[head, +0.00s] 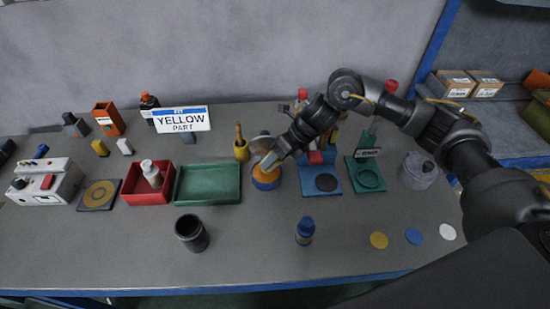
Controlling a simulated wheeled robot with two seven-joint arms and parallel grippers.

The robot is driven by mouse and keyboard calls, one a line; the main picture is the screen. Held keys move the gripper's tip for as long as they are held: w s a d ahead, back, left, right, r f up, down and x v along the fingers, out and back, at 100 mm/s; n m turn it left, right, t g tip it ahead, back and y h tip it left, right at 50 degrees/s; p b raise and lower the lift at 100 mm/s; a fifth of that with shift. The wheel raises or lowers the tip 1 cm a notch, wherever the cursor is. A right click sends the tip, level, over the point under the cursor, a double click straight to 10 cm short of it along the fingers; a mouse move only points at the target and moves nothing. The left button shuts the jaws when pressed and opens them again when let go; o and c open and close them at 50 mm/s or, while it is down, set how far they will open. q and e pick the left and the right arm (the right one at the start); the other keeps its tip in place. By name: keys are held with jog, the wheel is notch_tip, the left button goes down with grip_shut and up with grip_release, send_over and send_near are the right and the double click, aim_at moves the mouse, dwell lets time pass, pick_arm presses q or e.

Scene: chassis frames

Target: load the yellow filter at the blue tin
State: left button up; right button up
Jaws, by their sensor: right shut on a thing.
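My right gripper (269,164) reaches down from the right, its fingertips at a round yellow-orange piece that I take for the yellow filter (265,175). The jaws are shut on it, but the fingers partly hide the grip. Just under the yellow piece is a low round blue tin (266,186), of which only a blue rim shows. I cannot tell whether the yellow piece rests on the tin or is held just above it. My left gripper is not in view.
A green tray (208,199) and a red bin (147,197) with a white bottle stand to the left. Blue (335,191) and green (376,186) fixtures stand to the right. A dark cup (191,240), a blue bottle (305,232) and flat discs (413,236) are in front.

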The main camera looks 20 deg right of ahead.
jog(key=shift+f+b, duration=0.65)
jog(key=shift+b, duration=0.1)
dwell(2.1)
jog(key=shift+r+p, duration=2.15)
jog(key=shift+r, duration=1.45)
jog(key=shift+a, duration=0.1)
